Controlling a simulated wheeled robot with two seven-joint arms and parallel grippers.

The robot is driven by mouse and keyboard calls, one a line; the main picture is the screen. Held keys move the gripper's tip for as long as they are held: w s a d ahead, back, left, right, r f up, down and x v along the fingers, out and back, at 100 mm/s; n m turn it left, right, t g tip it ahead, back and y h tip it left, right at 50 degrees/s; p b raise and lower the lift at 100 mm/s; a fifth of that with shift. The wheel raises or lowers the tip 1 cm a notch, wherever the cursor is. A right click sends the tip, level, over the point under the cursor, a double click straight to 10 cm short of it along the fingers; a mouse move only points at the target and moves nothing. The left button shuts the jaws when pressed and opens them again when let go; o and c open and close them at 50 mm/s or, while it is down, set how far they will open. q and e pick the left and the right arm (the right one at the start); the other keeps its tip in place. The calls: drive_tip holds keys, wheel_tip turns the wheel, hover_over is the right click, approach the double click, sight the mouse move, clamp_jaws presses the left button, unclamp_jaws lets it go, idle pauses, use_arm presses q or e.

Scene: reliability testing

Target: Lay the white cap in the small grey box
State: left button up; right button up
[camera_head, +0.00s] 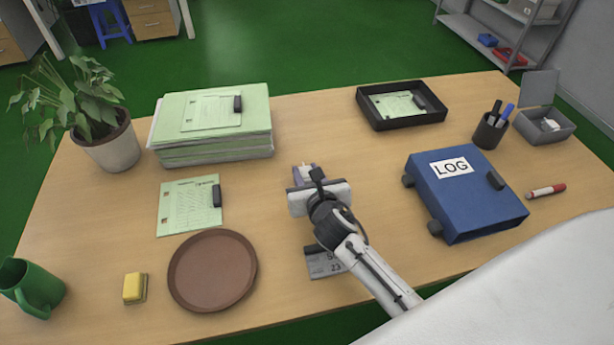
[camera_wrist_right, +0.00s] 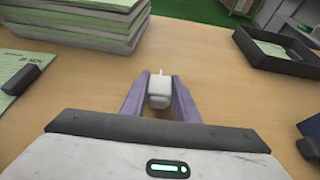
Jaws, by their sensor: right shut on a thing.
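My right gripper (camera_head: 303,174) is over the middle of the table, its purple fingers shut on a small white piece, which I take to be the white cap (camera_wrist_right: 159,91). In the right wrist view the fingers (camera_wrist_right: 159,100) stand on both sides of it, and a thin tip sticks up at its far end. The small grey box (camera_head: 560,134) stands at the table's right edge with its lid open. A small white item (camera_head: 550,125) lies inside it. The gripper is well to the left of the box. My left gripper is not in view.
Between gripper and box stand a blue LOG binder (camera_head: 463,205), a pen cup (camera_head: 490,131) and a black tray (camera_head: 402,123). Paper stack (camera_head: 215,145), brown round tray (camera_head: 212,270) and green mug (camera_head: 38,290) are on the left.

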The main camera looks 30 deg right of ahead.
drive_tip(key=shift+f, duration=0.3)
drive_tip(key=shift+f, duration=0.15)
drive_tip(key=o, duration=1)
